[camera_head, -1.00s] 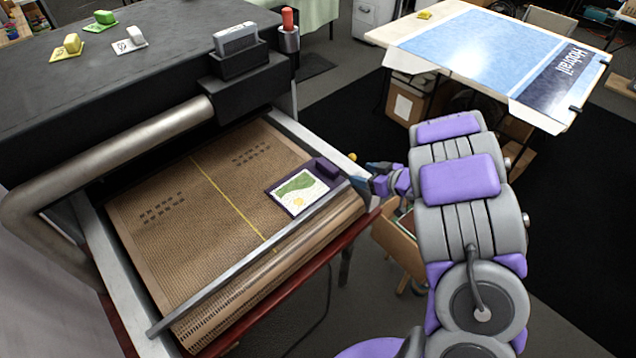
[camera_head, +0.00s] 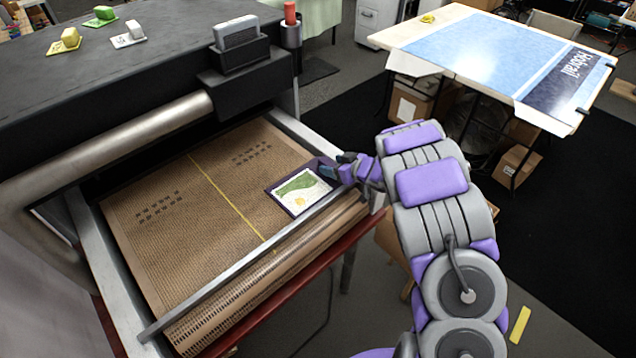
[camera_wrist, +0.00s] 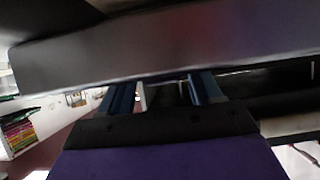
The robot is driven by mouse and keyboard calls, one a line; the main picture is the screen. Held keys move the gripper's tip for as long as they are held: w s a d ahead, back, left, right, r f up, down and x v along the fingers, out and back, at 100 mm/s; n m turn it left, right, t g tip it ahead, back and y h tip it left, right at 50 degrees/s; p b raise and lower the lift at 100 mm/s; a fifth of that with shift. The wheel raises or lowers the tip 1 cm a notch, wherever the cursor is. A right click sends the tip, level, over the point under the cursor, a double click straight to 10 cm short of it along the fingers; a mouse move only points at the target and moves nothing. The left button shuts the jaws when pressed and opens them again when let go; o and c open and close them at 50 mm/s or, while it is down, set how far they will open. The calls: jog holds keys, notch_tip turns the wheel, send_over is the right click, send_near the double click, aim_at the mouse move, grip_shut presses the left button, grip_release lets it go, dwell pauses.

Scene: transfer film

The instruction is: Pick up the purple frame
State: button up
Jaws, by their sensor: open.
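The purple frame (camera_head: 279,204) lies flat on the brown mesh belt (camera_head: 170,235), near its right edge, in the head view. It surrounds a pale picture with a green patch and a yellow spot. My gripper (camera_head: 330,171) is at the frame's right end, by its upper right corner, and partly hides it. I cannot tell whether the fingers touch the frame. In the wrist view, my gripper's two blue fingers (camera_wrist: 163,92) are apart. The frame cannot be made out there; a grey metal bar (camera_wrist: 170,50) crosses beyond the fingers.
A metal rail (camera_head: 245,265) runs along the belt's front edge, close to my gripper. The dark machine housing (camera_head: 110,95) stands behind the belt, with a thick metal tube (camera_head: 110,138) across it. A table with a blue printed sheet (camera_head: 480,50) stands at the back right.

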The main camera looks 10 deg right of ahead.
jog(key=shift+w+a+f, duration=0.25)
jog(key=shift+w+a, duration=0.1)
jog(key=shift+a, duration=0.2)
jog(key=shift+w+a+f, duration=0.2)
jog(key=shift+w+a, duration=0.1)
jog(key=shift+a, duration=0.25)
jog(key=shift+d, duration=0.6)
jog(key=shift+c, duration=1.4)
jog(key=shift+d, duration=0.2)
jog(key=c, duration=0.3)
jog(key=shift+a, duration=0.5)
jog(key=c, duration=0.5)
